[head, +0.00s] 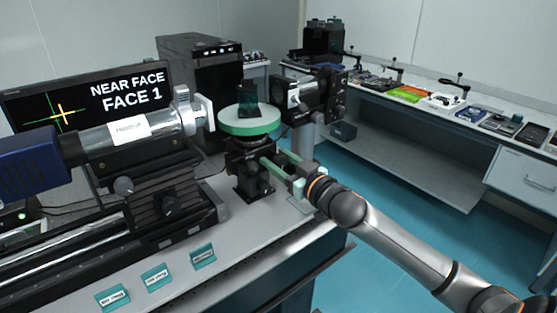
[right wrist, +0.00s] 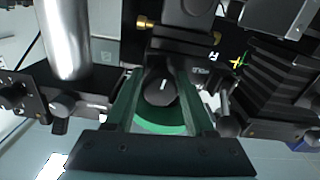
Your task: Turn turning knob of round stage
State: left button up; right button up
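The round stage (head: 249,129) has a pale green rim and stands on a black mount on the near table, with a dark glass block (head: 248,100) upright on top. In the right wrist view its black turning knob (right wrist: 162,90) carries a short white mark. My right gripper (head: 275,157) reaches in below the stage from the right. In the right wrist view its two green fingers (right wrist: 162,76) lie on either side of the knob, with narrow gaps showing, so it looks open around the knob. My left gripper is not in view.
A silver tube instrument (head: 125,137) on a black rail stands left of the stage. A black device (head: 315,97) on a post stands close on the right. A monitor (head: 90,95) reads "NEAR FACE, FACE 1". Several labelled teal cards (head: 156,276) lie in front.

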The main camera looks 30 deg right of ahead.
grip_shut()
jog(key=shift+r+n+p, duration=0.2)
jog(key=shift+n+p, duration=0.2)
jog(key=shift+p, duration=0.25)
jog(key=shift+n+p, duration=0.3)
jog(key=shift+f+n, duration=0.2)
jog(key=shift+n, duration=0.1)
jog(key=shift+o, duration=1.8)
grip_release()
